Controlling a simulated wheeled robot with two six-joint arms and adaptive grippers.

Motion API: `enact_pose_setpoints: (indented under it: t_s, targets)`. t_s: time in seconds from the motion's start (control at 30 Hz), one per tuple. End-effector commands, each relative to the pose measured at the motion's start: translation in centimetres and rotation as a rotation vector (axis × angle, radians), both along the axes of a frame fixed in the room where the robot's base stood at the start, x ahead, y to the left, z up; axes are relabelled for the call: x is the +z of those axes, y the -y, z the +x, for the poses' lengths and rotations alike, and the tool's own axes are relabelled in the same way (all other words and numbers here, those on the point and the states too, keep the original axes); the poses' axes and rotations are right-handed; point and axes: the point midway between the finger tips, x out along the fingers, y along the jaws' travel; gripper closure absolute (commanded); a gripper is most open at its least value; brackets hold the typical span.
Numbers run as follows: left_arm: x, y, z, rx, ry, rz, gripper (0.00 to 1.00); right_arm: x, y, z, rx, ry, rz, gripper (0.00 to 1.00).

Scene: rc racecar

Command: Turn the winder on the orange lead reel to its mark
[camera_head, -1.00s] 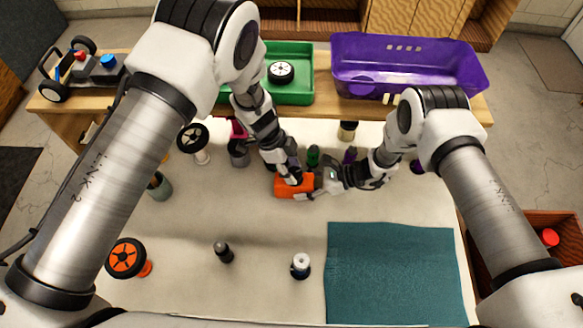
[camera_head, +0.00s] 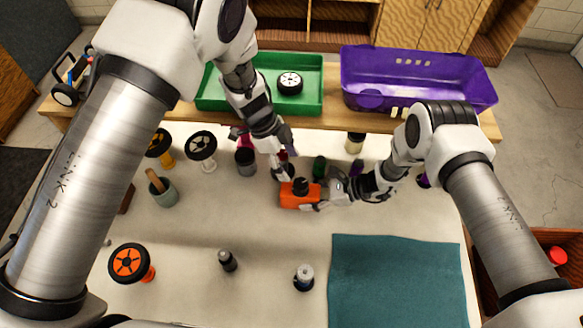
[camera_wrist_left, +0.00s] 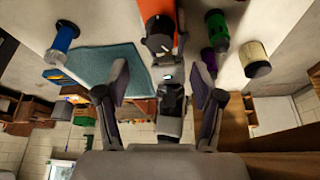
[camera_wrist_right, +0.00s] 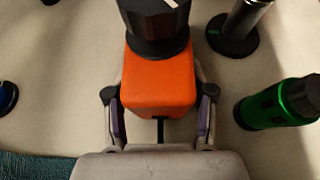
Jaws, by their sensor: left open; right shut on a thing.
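The orange lead reel (camera_head: 297,201) is a small orange block near the middle of the table. Its black winder (camera_head: 300,187) stands on top and shows a white line in the right wrist view (camera_wrist_right: 158,25). My right gripper (camera_head: 321,204) is shut on the reel's body, one finger on each side in the right wrist view (camera_wrist_right: 160,110). My left gripper (camera_head: 285,167) is open and empty, just behind and apart from the winder. In the left wrist view the winder (camera_wrist_left: 160,35) is beyond the open fingers. The reel's target mark cannot be made out.
A green tray (camera_head: 222,98) and a purple bin (camera_head: 420,92) are at the back.

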Motion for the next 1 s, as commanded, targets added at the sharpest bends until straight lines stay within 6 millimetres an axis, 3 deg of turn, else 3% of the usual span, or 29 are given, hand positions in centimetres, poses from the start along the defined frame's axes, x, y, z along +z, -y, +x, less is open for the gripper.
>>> enact_pose_setpoints:
  t_s: [0.23, 0.37, 0.47, 0.57, 0.73, 0.9, 1.0]
  targets:
    - [0.0, 0.0, 0.0, -0.014, 0.004, -0.002, 0.33, 0.0, 0.0, 0.0, 0.000, 0.000, 0.000, 0.77]
    - [0.3, 0.7, -0.6, -0.112, 0.019, -0.049, 0.33, 0.0, 0.0, 0.0, 0.000, 0.000, 0.000, 0.77]
    - [1.1, 2.1, -2.0, -0.193, 0.023, -0.172, 0.33, 0.0, 0.0, 0.0, 0.000, 0.000, 0.000, 0.77]
    - [2.1, 2.2, -3.1, -0.160, 0.037, -0.403, 0.33, 0.0, 0.0, 0.0, 0.000, 0.000, 0.000, 0.77]
    - [1.7, -1.9, -2.8, 0.152, 0.110, -0.734, 0.33, 0.0, 0.0, 0.0, 0.000, 0.000, 0.000, 0.77]
    - [-1.6, -7.2, -3.7, 0.445, 0.073, -0.797, 0.33, 0.0, 0.0, 0.0, 0.000, 0.000, 0.000, 0.77]
    - [-3.0, -8.4, -4.4, 0.494, 0.052, -0.798, 0.33, 0.0, 0.0, 0.0, 0.000, 0.000, 0.000, 0.77]
